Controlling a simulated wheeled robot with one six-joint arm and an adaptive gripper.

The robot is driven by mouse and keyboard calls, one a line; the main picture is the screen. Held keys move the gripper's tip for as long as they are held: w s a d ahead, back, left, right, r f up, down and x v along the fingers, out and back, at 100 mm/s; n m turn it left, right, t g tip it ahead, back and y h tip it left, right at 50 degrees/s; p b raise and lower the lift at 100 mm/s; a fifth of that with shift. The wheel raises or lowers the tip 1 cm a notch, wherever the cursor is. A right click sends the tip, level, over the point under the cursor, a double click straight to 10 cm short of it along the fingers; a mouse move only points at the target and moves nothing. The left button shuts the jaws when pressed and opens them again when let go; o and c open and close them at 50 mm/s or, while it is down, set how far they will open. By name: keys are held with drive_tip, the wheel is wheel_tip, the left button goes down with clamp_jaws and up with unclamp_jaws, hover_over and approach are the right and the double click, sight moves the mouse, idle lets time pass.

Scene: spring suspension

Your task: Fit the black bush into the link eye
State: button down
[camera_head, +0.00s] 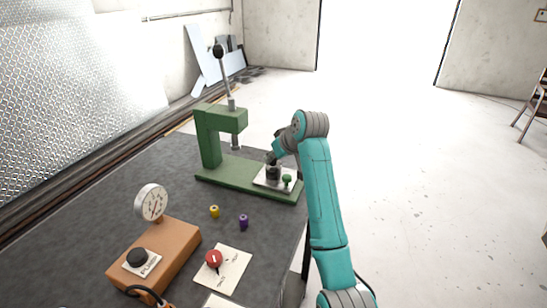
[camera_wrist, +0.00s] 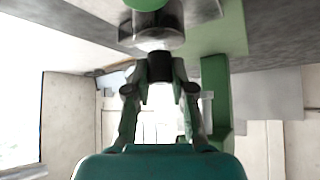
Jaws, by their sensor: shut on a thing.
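My gripper (camera_wrist: 160,72) is shut on the black bush (camera_wrist: 159,67), which shows between the fingertips in the wrist view. The bush is right at the shiny metal link eye (camera_wrist: 158,28), with its end touching or very close to it. I cannot tell whether any of it is inside the bore. In the head view my gripper (camera_head: 272,160) points down over the link eye (camera_head: 273,173), which stands on a pale plate (camera_head: 262,182) on the green press base. The bush is not clear in the head view.
The green arbor press (camera_head: 207,140) with its lever stands just left of my gripper. A green knob (camera_head: 287,179) is on the plate. A yellow bush (camera_head: 214,211) and a purple bush (camera_head: 243,222) stand nearer, beside the orange gauge box (camera_head: 165,258) and red knob (camera_head: 213,259).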

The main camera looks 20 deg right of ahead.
drive_tip(key=shift+f, duration=0.6)
drive_tip(key=c, duration=1)
unclamp_jaws()
drive_tip(key=shift+r, duration=0.25)
drive_tip(key=v, duration=1.2)
drive_tip(key=shift+r, duration=0.4)
drive_tip(key=shift+d, duration=0.1)
